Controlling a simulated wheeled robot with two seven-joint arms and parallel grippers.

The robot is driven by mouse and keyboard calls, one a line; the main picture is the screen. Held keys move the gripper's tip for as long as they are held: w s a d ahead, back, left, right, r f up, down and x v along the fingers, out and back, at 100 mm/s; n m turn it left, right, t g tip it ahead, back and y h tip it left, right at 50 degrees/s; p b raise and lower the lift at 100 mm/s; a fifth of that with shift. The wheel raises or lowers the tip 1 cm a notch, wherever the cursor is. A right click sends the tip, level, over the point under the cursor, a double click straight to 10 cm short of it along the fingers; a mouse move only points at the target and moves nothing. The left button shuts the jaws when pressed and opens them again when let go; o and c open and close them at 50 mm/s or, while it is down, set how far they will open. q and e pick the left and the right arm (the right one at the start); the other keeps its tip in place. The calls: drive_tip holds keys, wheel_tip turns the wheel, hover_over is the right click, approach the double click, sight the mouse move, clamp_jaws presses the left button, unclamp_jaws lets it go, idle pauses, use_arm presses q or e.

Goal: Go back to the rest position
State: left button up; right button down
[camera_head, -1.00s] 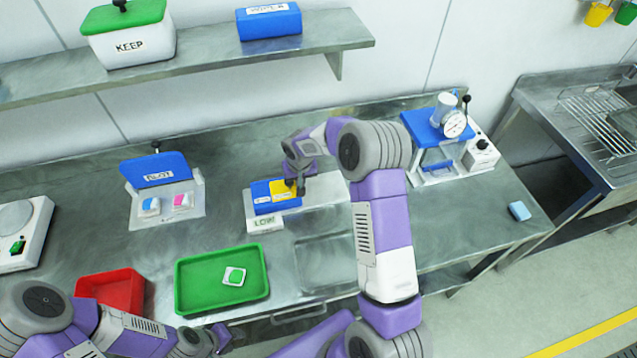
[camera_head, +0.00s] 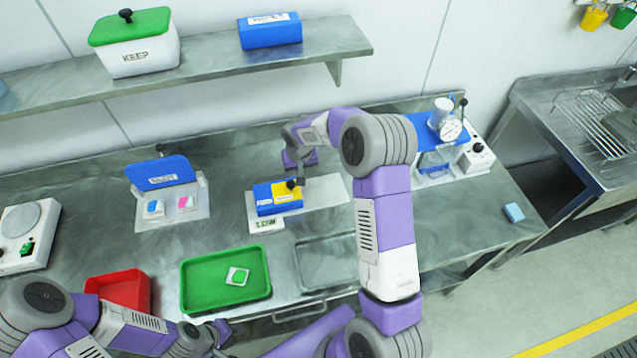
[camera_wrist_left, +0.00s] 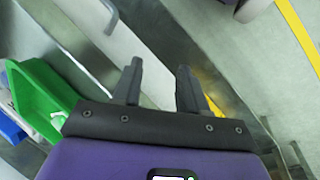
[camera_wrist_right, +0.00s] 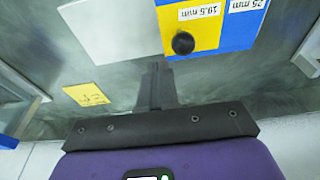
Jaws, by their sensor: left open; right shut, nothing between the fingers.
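My left gripper (camera_head: 222,335) is low in the head view, in front of the green tray (camera_head: 188,290). It is open and empty; its two fingers stand apart in the left wrist view (camera_wrist_left: 160,85). My right gripper (camera_head: 302,172) is over the middle of the bench, just behind a blue and yellow block (camera_head: 265,198) with a black knob. Its fingers are shut together with nothing between them in the right wrist view (camera_wrist_right: 157,85). The block (camera_wrist_right: 202,52) is beyond the fingertips there, with the knob clear of them.
A red tray (camera_head: 122,287) is at the left front. A blue-lidded holder (camera_head: 162,172) stands at the left and a press with a gauge (camera_head: 440,125) at the right. A shelf (camera_head: 210,65) runs above.

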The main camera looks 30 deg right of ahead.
drive_tip(key=shift+r, duration=0.75)
